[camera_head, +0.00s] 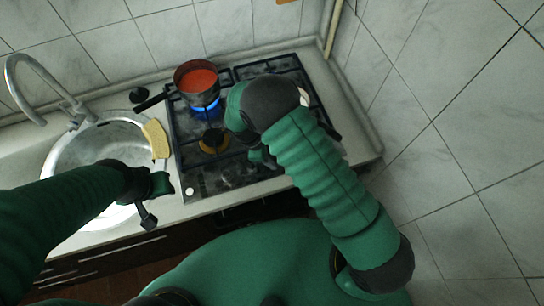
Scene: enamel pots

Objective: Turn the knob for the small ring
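The gas hob (180,165) is set in the counter, with dark grates over its rings. One pale round knob (189,191) shows at its front left corner; any other knobs are hidden or too dark to make out. A ring with a brownish cap (213,141) sits at the front left of the hob, with no flame visible. My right arm bends over the right of the hob, and my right gripper (262,156) is low over its front part, mostly hidden by the arm. My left gripper (155,200) is left of the pale knob, apart from it.
A red pot (197,80) with orange-red contents stands on the back left ring, over a blue flame (206,104). Its dark handle points left. The sink (65,165) with a tap (30,90) is at the left. A yellow sponge (156,139) lies between sink and hob. Tiled walls close the back and right.

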